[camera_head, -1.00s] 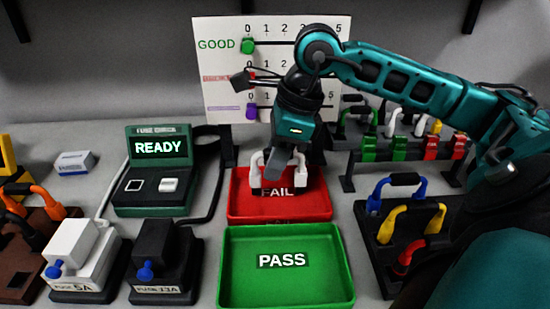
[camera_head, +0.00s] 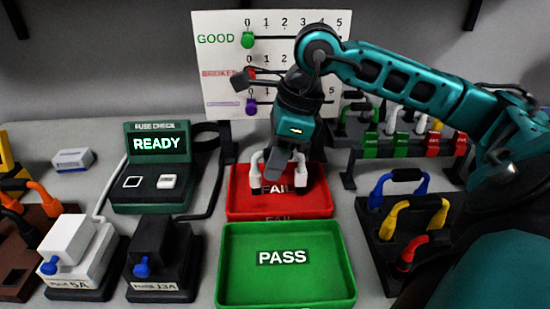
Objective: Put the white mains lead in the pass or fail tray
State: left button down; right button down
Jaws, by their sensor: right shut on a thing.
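The white mains lead (camera_head: 256,172) is at the red FAIL tray (camera_head: 240,205), its white ends showing to either side of my right gripper. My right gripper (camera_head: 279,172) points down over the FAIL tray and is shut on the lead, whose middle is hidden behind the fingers. I cannot tell whether the lead touches the tray floor. The green PASS tray (camera_head: 285,285) is in front of the red one and is empty. My left gripper is not in view.
The fuse checker (camera_head: 157,160) reading READY stands left of the trays. Two fuse boxes, white (camera_head: 72,245) and black (camera_head: 155,250), are at the front left. A rack with coloured leads (camera_head: 418,204) is at the right. A score board (camera_head: 225,60) stands behind.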

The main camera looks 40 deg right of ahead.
jog(key=shift+f+b, duration=0.3)
jog(key=shift+b, duration=0.05)
dwell(0.4)
dwell(0.4)
jog(key=shift+f, duration=0.15)
dwell(0.5)
jog(key=shift+c, duration=1.6)
grip_release()
